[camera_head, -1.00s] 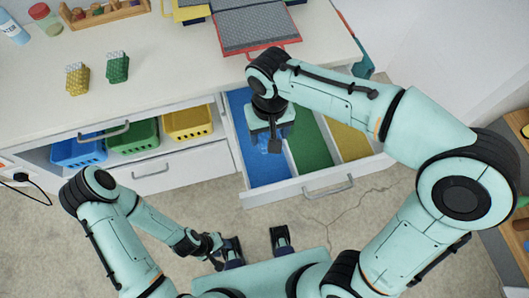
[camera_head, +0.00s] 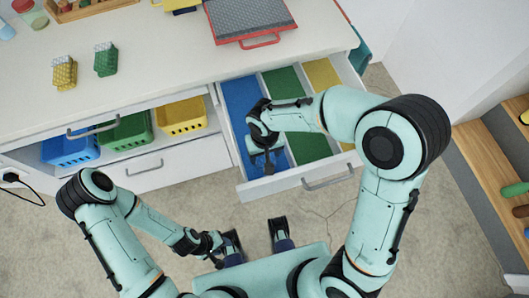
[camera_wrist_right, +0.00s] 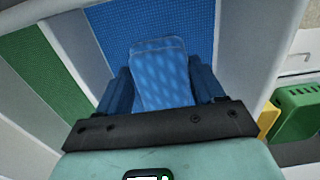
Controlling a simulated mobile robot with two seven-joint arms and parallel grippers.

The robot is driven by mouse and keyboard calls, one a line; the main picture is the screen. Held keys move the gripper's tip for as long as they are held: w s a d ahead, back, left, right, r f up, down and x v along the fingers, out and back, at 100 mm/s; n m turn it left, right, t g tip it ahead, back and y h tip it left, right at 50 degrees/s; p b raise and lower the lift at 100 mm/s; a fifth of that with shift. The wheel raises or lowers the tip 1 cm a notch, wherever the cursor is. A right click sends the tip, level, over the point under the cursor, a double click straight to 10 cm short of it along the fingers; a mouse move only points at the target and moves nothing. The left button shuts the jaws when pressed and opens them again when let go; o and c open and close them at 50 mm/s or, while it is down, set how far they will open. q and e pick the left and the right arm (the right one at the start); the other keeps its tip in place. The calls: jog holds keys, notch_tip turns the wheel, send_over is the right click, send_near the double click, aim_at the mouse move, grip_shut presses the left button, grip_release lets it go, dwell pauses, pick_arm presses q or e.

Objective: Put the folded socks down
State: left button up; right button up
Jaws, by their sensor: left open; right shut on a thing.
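The blue folded socks (camera_wrist_right: 160,75) show in the right wrist view between the two fingers of my right gripper (camera_wrist_right: 160,92). In the head view my right gripper (camera_head: 268,166) is over the front part of the drawer's blue compartment (camera_head: 241,93), and its arm hides part of the drawer. The blue compartment floor shows beyond the socks in the wrist view; I cannot tell if they touch it. My left gripper (camera_head: 217,248) is open and empty, low in front of the cabinet.
The open drawer also has a green compartment (camera_head: 283,83) and a yellow one (camera_head: 322,74). A yellow bundle (camera_head: 64,73) and a green bundle (camera_head: 105,60) stand on the counter (camera_head: 150,60). Blue, green and yellow baskets (camera_head: 182,117) sit on the shelf left of the drawer.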

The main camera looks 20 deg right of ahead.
jog(key=shift+f, duration=0.25)
jog(key=shift+f, duration=0.15)
jog(key=o, duration=1)
jog(key=shift+r, duration=0.35)
notch_tip(320, 180, up, 12)
jog(key=shift+f+p, duration=0.1)
jog(key=shift+p, duration=0.85)
